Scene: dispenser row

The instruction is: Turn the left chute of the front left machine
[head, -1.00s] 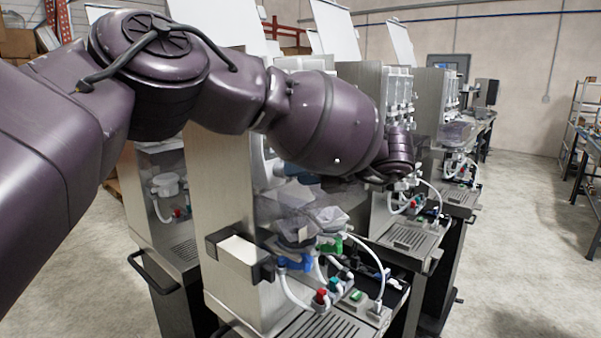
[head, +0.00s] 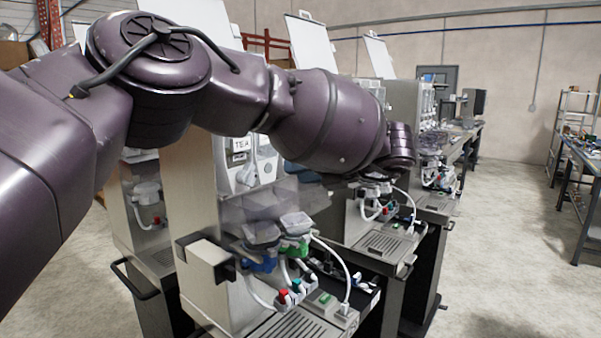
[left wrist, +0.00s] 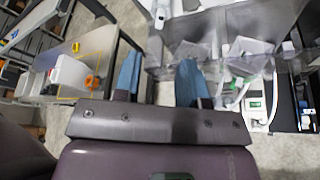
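The front left machine (head: 190,175) is a steel dispenser with a TEA label, clear hoppers and two chutes. The blue chute (head: 258,265) is on the left, and the green chute (head: 293,248) is beside it. My left arm crosses above them in the head view and hides the machine's upper part. My left gripper (left wrist: 158,72) shows in the left wrist view with its two blue fingers apart and nothing between them. Clear hoppers (left wrist: 247,52) and white tubes lie beyond and right of the fingers. I cannot tell which chute is closest. My right gripper is not in view.
A steel box bracket (head: 207,262) juts from the machine's left side. Drip tray (head: 300,325), tubes and coloured taps sit below the chutes. More dispensers (head: 385,235) stand behind to the right. Open floor (head: 500,260) lies at the right, before a workbench (head: 580,160).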

